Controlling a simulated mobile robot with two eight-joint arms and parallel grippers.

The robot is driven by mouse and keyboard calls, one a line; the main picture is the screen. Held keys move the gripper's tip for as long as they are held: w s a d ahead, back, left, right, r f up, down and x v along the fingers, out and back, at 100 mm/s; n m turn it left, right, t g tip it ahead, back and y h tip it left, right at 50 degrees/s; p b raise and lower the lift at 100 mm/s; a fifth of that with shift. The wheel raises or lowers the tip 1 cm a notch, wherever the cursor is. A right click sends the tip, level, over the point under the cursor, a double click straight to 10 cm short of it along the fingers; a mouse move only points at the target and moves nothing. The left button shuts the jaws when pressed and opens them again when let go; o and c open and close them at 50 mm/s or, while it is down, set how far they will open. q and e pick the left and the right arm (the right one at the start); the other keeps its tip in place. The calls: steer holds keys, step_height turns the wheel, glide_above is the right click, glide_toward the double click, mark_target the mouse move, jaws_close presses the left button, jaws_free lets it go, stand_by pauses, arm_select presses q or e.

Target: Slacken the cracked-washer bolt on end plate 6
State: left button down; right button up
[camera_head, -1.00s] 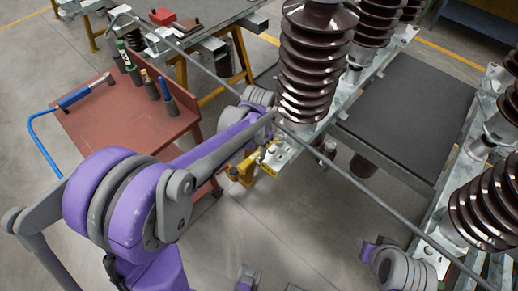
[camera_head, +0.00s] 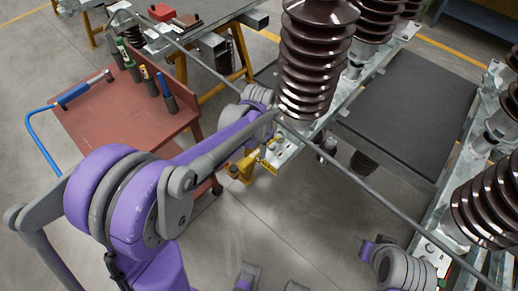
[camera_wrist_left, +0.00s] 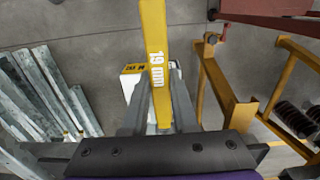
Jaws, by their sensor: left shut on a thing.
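My left gripper (camera_wrist_left: 160,118) is shut on a yellow spanner (camera_wrist_left: 155,60) marked "19 mm", which points away from the fingers. In the head view the left wrist is beside the end of a galvanised end plate (camera_head: 285,150) under a tall brown ribbed insulator (camera_head: 308,65). Bolt heads show small on that plate, with a yellow label (camera_head: 268,167) at its edge. I cannot read the plate number or make out a cracked washer. Whether the spanner touches a bolt is hidden by the arm. My right gripper is not clearly in view.
A red-brown tool trolley (camera_head: 110,125) stands left, carrying a blue-handled tool (camera_head: 75,94) and several upright tools. A long grey bar (camera_head: 370,190) crosses the scene diagonally. More insulators (camera_head: 485,205) stand right. A dark flat panel (camera_head: 410,110) lies between the rows.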

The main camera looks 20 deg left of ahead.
mark_target(275, 167)
arm_select(q)
steer(key=shift+f+b, duration=0.85)
steer(key=shift+f, duration=0.3)
stand_by(0.4)
steer(key=d+n, duration=0.3)
steer(key=shift+s, duration=0.3)
steer(key=d+n, duration=0.3)
steer(key=shift+w, duration=0.1)
steer(key=d+n, duration=0.1)
steer(key=n, duration=0.1)
steer(key=w+d+n, duration=0.1)
steer(key=d+n, duration=0.1)
steer(key=w+d+n, duration=0.1)
steer(key=n, duration=0.1)
steer(key=shift+w+d+b, duration=0.2)
steer(key=shift+d+b, duration=0.15)
steer(key=shift+d, duration=0.05)
steer(key=shift+r, duration=0.1)
